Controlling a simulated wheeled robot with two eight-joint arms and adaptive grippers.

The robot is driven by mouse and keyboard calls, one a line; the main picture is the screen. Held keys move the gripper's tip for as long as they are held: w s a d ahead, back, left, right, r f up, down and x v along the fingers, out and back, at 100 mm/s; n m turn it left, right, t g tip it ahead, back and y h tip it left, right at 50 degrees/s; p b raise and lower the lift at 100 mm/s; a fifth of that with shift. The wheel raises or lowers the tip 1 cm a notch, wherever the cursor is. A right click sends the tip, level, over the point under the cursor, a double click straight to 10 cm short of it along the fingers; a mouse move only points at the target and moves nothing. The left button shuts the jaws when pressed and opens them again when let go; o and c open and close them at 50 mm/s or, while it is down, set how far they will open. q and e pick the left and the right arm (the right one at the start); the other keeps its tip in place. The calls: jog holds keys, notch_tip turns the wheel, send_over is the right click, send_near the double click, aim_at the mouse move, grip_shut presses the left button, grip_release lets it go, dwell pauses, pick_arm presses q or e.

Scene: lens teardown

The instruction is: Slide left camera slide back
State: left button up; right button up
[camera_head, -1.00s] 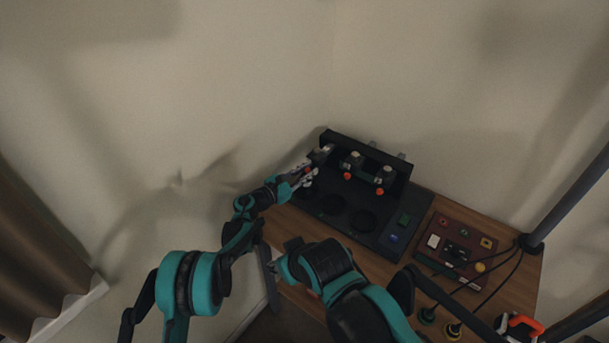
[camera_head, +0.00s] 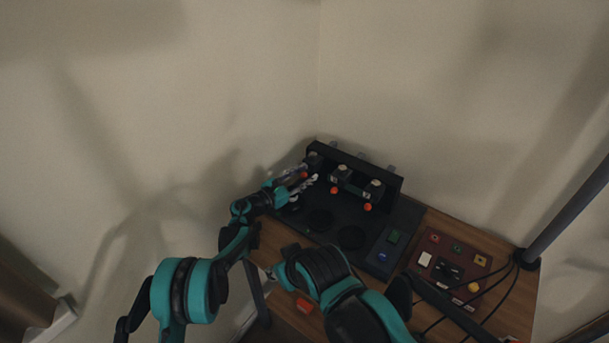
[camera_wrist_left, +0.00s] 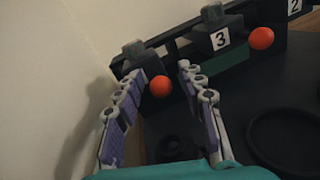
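The left camera slide is a dark block with a grey top (camera_head: 316,158) at the left end of the black rack (camera_head: 385,168). Its orange knob (camera_head: 304,174) faces forward; it also shows in the left wrist view (camera_wrist_left: 160,87). My left gripper (camera_wrist_left: 160,70) is open, its two fingers spread on either side of the knob, with no clear grip on it. The middle slide (camera_head: 341,174), marked 3 in the wrist view, and the right slide (camera_head: 373,190) stand further forward. My right forearm (camera_head: 320,268) is low in the head view; its fingers cannot be made out.
A black base plate with round recesses (camera_head: 352,237) lies before the rack. A dark red panel (camera_head: 452,262) with coloured parts and cables is to the right. An orange piece (camera_head: 304,305) lies near the table's front. The wall is close on the left.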

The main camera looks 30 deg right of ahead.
pick_arm(q)
jog(key=shift+a, duration=0.1)
jog(key=s+a, duration=0.2)
jog(key=a, duration=0.9)
jog(key=shift+s+a, duration=0.2)
jog(key=shift+a, duration=0.1)
jog(key=shift+f, duration=0.1)
